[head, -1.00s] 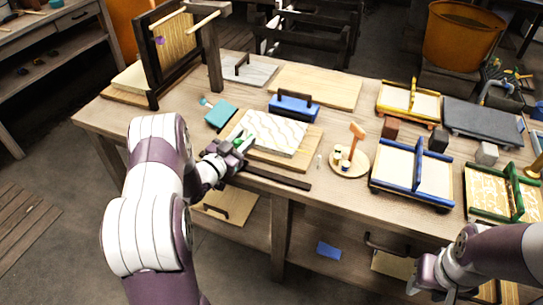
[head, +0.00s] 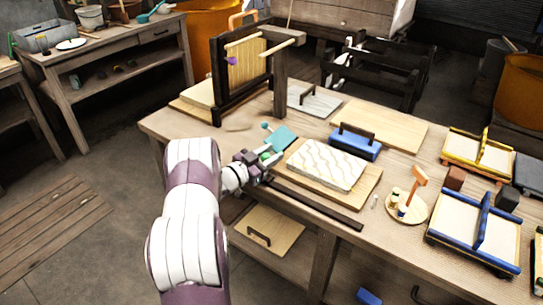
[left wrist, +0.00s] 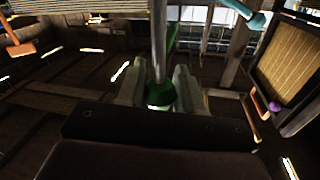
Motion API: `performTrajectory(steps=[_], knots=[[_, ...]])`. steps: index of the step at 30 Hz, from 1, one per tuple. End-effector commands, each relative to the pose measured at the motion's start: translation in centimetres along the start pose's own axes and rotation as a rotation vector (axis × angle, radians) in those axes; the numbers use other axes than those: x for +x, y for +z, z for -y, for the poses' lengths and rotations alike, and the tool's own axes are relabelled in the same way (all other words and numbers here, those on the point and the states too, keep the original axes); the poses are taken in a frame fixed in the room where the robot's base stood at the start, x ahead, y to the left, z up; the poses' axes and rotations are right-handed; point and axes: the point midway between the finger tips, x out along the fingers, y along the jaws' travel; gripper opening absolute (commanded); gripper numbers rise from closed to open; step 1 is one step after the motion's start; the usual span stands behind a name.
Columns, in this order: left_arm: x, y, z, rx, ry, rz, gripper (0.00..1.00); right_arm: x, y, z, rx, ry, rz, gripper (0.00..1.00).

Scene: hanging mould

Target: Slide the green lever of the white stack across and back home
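The white stack (head: 326,164), pale with wavy lines, lies on a wooden board on the bench. My left gripper (head: 268,160) is beyond its left end, over the front left part of the bench. The green lever (head: 266,154) shows at the fingertips. In the left wrist view its rounded green end (left wrist: 160,96) sits between my two fingers, which appear to touch it on both sides. A grey rod (left wrist: 158,40) runs up from it. The lever's joint with the stack cannot be made out. My right gripper is out of view.
A teal block (head: 284,138) lies just behind the left gripper. A dark rail (head: 318,207) runs along the bench front. A blue block (head: 356,143) is behind the stack. A dark upright frame (head: 222,80) stands at the back left.

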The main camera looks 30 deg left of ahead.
Motion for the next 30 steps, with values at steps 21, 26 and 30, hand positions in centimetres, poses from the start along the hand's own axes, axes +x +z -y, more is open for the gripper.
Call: performTrajectory(steps=[21, 26, 30], knots=[[-8.0, -0.2, 0.4, 0.004, -0.011, -0.005, 0.58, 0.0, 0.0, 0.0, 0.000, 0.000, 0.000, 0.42], [-11.3, -0.3, 0.5, 0.007, -0.010, -0.007, 0.58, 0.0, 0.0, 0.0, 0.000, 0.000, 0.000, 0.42], [-12.6, -0.3, 0.4, 0.006, -0.008, -0.007, 0.58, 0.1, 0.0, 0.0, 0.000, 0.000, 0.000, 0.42]])
